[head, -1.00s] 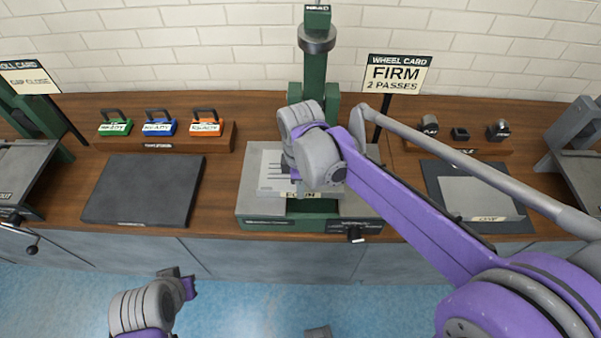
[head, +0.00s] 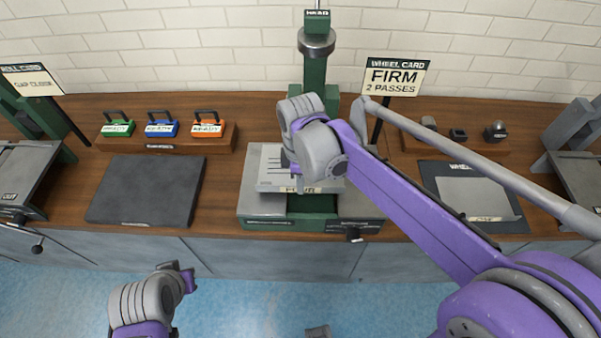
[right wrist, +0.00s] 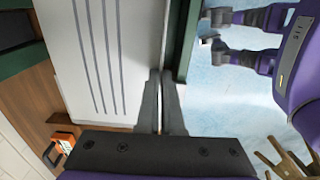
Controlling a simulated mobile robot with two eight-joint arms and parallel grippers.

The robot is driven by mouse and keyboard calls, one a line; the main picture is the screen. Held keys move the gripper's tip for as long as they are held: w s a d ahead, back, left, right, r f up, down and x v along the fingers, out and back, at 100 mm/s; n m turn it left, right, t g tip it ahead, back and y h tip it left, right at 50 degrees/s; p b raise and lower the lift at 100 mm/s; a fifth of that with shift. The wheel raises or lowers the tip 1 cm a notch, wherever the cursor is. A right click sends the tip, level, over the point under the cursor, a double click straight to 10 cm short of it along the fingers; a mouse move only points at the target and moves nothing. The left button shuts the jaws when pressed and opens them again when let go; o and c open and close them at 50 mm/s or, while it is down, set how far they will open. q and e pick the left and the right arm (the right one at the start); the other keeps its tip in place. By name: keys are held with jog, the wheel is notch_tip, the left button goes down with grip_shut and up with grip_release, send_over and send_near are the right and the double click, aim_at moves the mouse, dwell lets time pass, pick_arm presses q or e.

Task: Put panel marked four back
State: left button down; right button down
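A light grey panel (head: 270,170) with dark parallel lines lies in the green press (head: 290,226). A pale label (head: 300,190) shows at its front edge, but its word is partly hidden and I cannot read it surely. In the right wrist view the striped face of the panel (right wrist: 105,60) fills the upper left. My right gripper (right wrist: 161,85) is at the panel's edge, its fingers close together with a thin pale sliver between them. It appears shut on that edge. In the head view my right wrist hides the fingers. My left gripper (head: 187,278) hangs in front of the bench, its fingers unclear.
A dark empty mat (head: 145,190) lies left of the press. Green, blue and orange handled blocks (head: 207,125) stand behind it. At right, another mat (head: 432,180) marked WHEEL bears a grey sheet (head: 475,197).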

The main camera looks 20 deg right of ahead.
pick_arm(q)
jog(key=shift+r, duration=0.1)
pick_arm(e)
jog(key=shift+r, duration=0.15)
